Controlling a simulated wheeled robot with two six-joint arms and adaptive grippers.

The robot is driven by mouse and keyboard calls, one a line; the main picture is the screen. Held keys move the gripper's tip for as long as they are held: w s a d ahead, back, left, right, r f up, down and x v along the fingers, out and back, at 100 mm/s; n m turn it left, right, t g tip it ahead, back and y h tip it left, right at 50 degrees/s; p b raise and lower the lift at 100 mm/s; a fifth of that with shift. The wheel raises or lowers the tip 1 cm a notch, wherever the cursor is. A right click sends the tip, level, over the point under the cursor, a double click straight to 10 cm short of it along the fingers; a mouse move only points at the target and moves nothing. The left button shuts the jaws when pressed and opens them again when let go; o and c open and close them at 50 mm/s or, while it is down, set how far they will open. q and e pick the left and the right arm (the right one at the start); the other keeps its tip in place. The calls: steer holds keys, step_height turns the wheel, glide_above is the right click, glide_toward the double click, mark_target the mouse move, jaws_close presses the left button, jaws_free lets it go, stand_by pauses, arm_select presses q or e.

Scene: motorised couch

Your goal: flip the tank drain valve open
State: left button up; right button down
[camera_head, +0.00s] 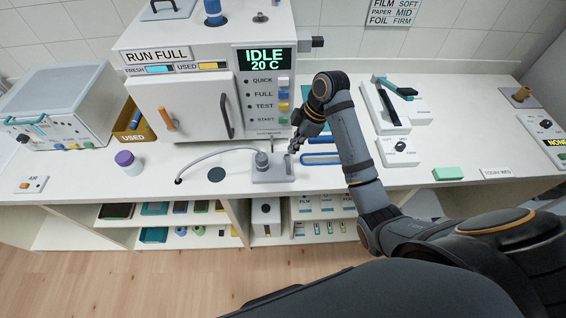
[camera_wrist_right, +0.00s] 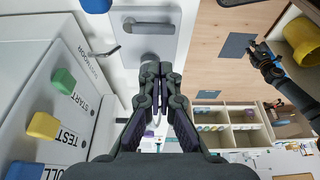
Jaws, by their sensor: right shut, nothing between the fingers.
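A grey fitting (camera_head: 273,173) with a round post and a pale hose sits on the counter in front of the machine. In the right wrist view I take the grey plate with a slim bar (camera_wrist_right: 150,27) for this fitting. A small bent metal lever (camera_wrist_right: 104,53) shows beside it, near the machine's front; I cannot tell for sure whether it is the drain valve's handle. My right gripper (camera_head: 295,146) is just right of and above the fitting, shut and empty; its fingers (camera_wrist_right: 156,75) hide part of the view behind. What looks like my left gripper (camera_wrist_right: 268,65) is small in the wrist view, jaws unclear.
The machine (camera_head: 180,110) stands right behind, with several coloured buttons (camera_wrist_right: 63,80) close beside my right gripper. A purple-lidded jar (camera_head: 125,160) stands left. A blue-handled tool (camera_head: 322,158) lies under my right forearm. The counter front right of the fitting is mostly clear.

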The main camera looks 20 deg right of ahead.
mark_target(288, 164)
steer(key=shift+s+d, duration=0.15)
steer(key=p+x, duration=0.2)
steer(key=x, duration=0.7)
steer(key=shift+f, duration=0.1)
steer(key=shift+a+f, duration=0.25)
steer(key=shift+f, duration=0.1)
